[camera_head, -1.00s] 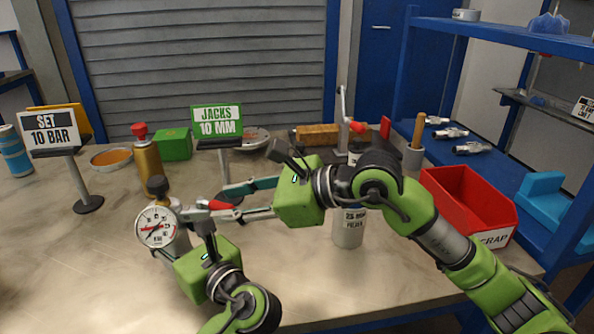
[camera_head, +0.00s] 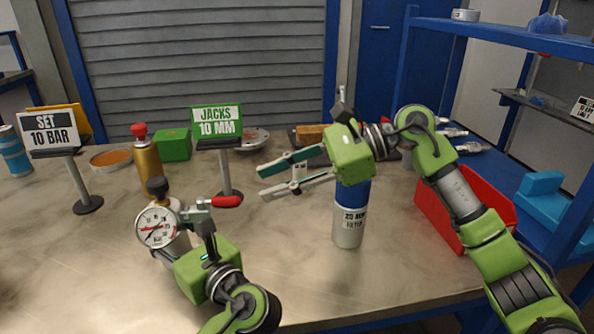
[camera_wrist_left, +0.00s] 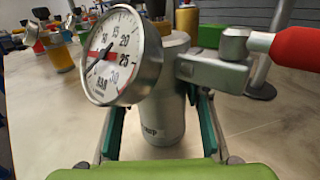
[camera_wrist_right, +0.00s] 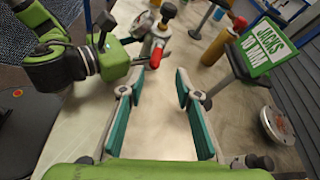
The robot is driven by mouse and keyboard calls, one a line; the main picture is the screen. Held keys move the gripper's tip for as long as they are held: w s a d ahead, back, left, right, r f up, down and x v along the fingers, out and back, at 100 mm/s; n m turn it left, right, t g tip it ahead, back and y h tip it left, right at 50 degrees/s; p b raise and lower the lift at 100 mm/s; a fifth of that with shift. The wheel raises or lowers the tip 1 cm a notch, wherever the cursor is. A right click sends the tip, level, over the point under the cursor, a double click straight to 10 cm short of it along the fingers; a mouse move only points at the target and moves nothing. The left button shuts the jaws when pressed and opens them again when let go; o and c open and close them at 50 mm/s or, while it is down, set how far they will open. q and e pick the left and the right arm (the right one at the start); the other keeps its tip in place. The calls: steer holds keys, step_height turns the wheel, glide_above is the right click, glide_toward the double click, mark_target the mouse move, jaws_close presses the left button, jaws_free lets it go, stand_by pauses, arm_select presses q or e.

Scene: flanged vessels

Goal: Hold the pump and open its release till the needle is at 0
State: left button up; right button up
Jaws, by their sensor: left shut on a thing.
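The pump (camera_head: 178,243) is a grey metal cylinder standing on the table at left centre, with a round white gauge (camera_head: 157,227), a dark top knob (camera_head: 157,187) and a red-ended lever (camera_head: 226,202) pointing right. The gauge needle points to the lower left, toward the low end; its exact reading is too small to tell. In the left wrist view the gauge (camera_wrist_left: 122,55) is close, and my left gripper (camera_wrist_left: 160,115) is shut around the pump body. My right gripper (camera_head: 262,181) is open and empty, right of the lever and apart from it. The lever tip shows between and beyond its fingers in the right wrist view (camera_wrist_right: 156,58).
A blue and white can (camera_head: 349,222) stands below my right wrist. A green JACKS 10 MM sign (camera_head: 216,121) and an orange bottle (camera_head: 147,165) stand behind the pump. A red bin (camera_head: 437,215) is at the right. The table front between pump and can is clear.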

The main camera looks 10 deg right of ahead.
mark_target(240, 201)
steer(key=shift+v, duration=2.05)
steer(key=s+a+f+n+t, duration=0.2)
steer(key=s+f+n+t, duration=0.1)
steer(key=s+t, duration=0.15)
steer(key=x, duration=1.2)
steer(key=shift+w+d+r, duration=0.1)
steer(key=shift+w+r, duration=0.2)
steer(key=shift+r, duration=0.05)
steer(key=shift+c, duration=0.5)
jaws_close()
